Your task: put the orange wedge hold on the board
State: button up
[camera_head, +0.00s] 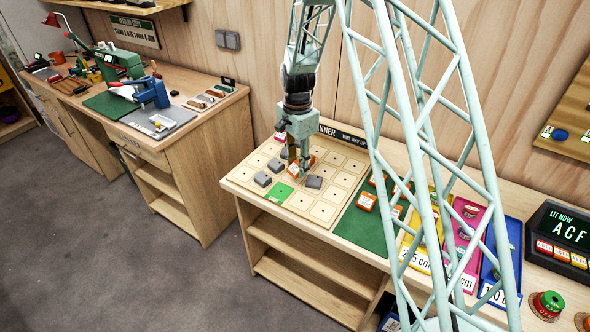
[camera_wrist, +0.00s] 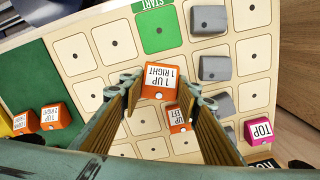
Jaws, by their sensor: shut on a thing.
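My gripper (camera_wrist: 160,100) is shut on an orange hold (camera_wrist: 160,78) labelled "1 UP 1 RIGHT". In the head view my gripper (camera_head: 296,166) is over the middle of the pale wooden board (camera_head: 327,208), with the held orange hold (camera_head: 294,171) at its fingertips. I cannot tell whether the hold touches the board. Another orange hold (camera_wrist: 179,118), its label reading "1 UP" and "LEFT", sits on the board close by the right finger. The green START square (camera_wrist: 158,28) is at the board's near edge. A pink TOP hold (camera_wrist: 258,131) sits at the far side.
Several orange holds (camera_head: 367,201) lie on the green mat (camera_head: 360,227) beside the board. Yellow (camera_head: 413,240), pink (camera_head: 470,255) and blue (camera_head: 500,270) trays follow. A display (camera_head: 562,238) reads "ACF". Several board squares are bare.

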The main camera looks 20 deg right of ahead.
aim_at(295, 169)
jog(key=shift+w+a, duration=0.1)
jog(key=shift+w, duration=0.55)
jog(key=shift+w, duration=0.25)
jog(key=shift+w+f, duration=0.15)
jog(key=shift+f, duration=1.65)
jog(key=shift+f+b, duration=0.2)
jog(key=shift+b, duration=0.1)
jog(key=o, duration=0.8)
jog(key=shift+o, duration=0.2)
jog(key=shift+r, duration=0.2)
